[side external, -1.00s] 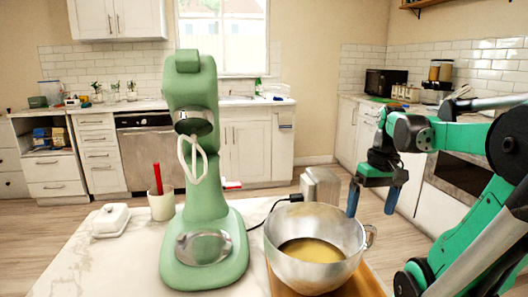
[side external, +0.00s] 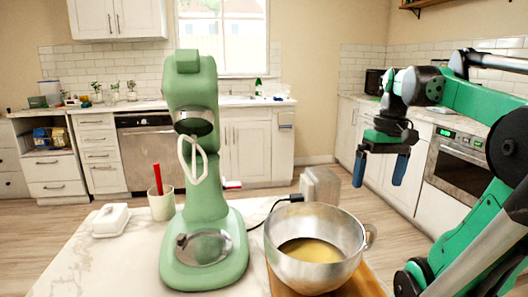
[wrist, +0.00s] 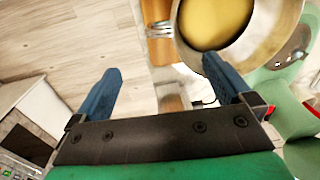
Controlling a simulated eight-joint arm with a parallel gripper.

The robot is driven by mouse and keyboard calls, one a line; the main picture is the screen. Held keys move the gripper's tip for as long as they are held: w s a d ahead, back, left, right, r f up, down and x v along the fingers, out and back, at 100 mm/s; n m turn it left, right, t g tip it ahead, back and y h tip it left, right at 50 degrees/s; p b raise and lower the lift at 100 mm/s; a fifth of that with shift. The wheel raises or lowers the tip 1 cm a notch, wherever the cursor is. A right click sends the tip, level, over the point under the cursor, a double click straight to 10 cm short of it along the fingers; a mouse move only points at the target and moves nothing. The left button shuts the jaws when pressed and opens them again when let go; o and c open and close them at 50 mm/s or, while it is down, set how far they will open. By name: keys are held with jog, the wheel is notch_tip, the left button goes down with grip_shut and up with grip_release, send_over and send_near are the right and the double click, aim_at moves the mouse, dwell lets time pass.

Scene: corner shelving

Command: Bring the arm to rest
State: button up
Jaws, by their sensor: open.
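My gripper (side external: 380,170) hangs in the air at the right, with its two blue fingers pointing down and apart. It is open and empty. It is above and to the right of the steel bowl (side external: 340,270), clear of it. In the wrist view my gripper (wrist: 165,80) has floor and the edge of the counter between and beyond its fingers. The bowl (wrist: 268,45) shows there at the top right, partly behind the right finger, with yellow batter in it.
The bowl stands on a wooden board (side external: 366,284) on the marble counter (side external: 90,262). A green stand mixer (side external: 205,235) is left of it, with a crock (side external: 161,207) and a butter dish (side external: 110,221). An oven (side external: 458,165) is behind my arm. Open floor lies between.

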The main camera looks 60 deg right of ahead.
aim_at(367, 224)
jog(key=f, duration=1.1)
jog(key=shift+w+a+f, duration=0.3)
jog(key=shift+f, duration=0.05)
jog(key=shift+r, duration=0.1)
notch_tip(367, 224, up, 12)
notch_tip(367, 224, down, 12)
jog(key=shift+f, duration=0.1)
notch_tip(367, 224, up, 20)
jog(key=w+a+f, duration=0.6)
jog(key=a+f, duration=0.1)
jog(key=a, duration=0.1)
jog(key=w+a+f, duration=0.5)
jog(key=a+f, duration=0.2)
jog(key=a, duration=0.2)
jog(key=shift+w+a+g+h, duration=0.3)
jog(key=shift+w, duration=0.05)
dwell(0.6)
